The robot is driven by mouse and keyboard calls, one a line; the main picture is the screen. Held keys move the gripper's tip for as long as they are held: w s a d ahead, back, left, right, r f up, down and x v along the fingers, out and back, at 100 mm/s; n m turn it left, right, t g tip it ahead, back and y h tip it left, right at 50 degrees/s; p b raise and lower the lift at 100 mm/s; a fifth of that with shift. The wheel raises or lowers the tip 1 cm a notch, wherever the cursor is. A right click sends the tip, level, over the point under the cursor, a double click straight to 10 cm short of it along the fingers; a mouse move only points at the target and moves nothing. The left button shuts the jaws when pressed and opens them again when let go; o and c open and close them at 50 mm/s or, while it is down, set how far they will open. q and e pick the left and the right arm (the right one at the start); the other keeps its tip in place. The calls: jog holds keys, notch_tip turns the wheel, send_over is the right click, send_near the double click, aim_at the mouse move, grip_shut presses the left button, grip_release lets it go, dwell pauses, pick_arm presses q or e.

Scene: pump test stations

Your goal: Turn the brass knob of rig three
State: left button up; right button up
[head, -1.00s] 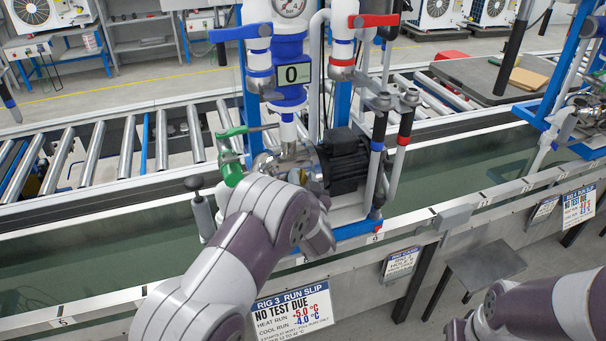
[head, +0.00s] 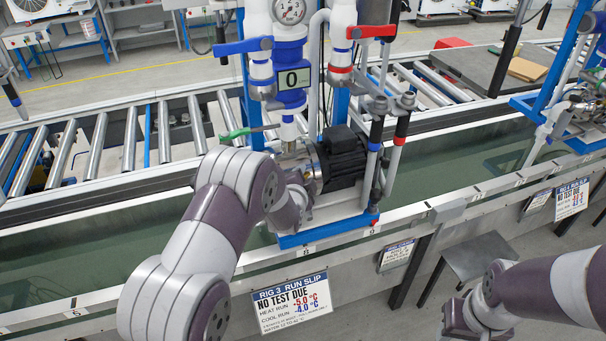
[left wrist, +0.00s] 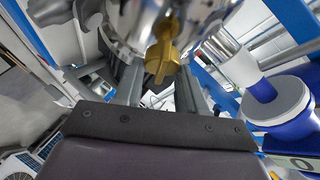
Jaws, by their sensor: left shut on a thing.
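The brass knob (left wrist: 162,62) of rig three shows in the left wrist view, below a shiny metal pump body (left wrist: 140,22). My left gripper (left wrist: 160,88) has its two grey fingers on either side of the knob and is shut on it. The knob and the left fingertips are hidden there by my wrist. My right gripper (head: 458,318) is low at the right, away from the rig, and its fingers cannot be made out.
Above the pump stand a blue lever (head: 243,46), a red lever (head: 371,31), a gauge (head: 289,10) and a display (head: 294,79) reading 0. A green handle (head: 238,134) is close to my left arm. The rig 3 slip (head: 292,305) reads "NO TEST DUE", heat -5.0 °C, cool -4.0 °C.

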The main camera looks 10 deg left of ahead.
pick_arm(q)
jog(key=shift+m+g+h+p, duration=0.3)
jog(key=shift+m+g+p, duration=0.25)
jog(key=shift+m, duration=0.95)
jog(key=o, duration=1)
jog(key=shift+o, duration=0.2)
jog(key=b+v, duration=0.1)
jog(key=v, duration=1.1)
jog(key=shift+s+r, duration=0.25)
